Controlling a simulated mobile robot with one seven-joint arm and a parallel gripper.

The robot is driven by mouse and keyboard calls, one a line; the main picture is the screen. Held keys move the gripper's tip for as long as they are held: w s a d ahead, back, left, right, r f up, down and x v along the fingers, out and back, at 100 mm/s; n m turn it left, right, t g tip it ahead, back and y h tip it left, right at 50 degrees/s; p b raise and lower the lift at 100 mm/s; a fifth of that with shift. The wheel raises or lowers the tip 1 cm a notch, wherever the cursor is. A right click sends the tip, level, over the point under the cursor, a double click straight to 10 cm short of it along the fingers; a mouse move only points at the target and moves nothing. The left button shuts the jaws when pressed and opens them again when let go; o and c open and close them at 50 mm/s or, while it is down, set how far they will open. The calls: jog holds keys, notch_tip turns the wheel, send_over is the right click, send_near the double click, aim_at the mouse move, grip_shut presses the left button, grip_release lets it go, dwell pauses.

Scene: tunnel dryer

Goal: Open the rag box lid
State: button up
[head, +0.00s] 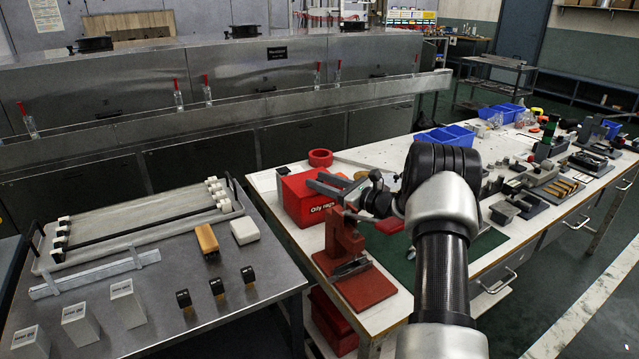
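The red rag box (302,207), lettered "Oily rags", stands on the left end of the white-topped bench. Its red lid (291,182) looks closed, though my gripper covers part of the box's top right side. My gripper (316,180) is over the right part of the box, its two grey fingers pointing left and spaced apart. I see nothing between the fingers. Whether they touch the lid cannot be told from this view.
A red stand (347,262) rises just in front of the box, close below my gripper. A red ring (320,157) lies behind the box. Blue bins (445,135) and several tools crowd the bench to the right. A steel table (190,285) with a tray is at left.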

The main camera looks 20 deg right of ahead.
jog(key=shift+w+a, duration=0.2)
jog(key=shift+w, duration=0.15)
jog(key=shift+c, duration=0.5)
grip_shut()
jog(key=shift+r, duration=0.2)
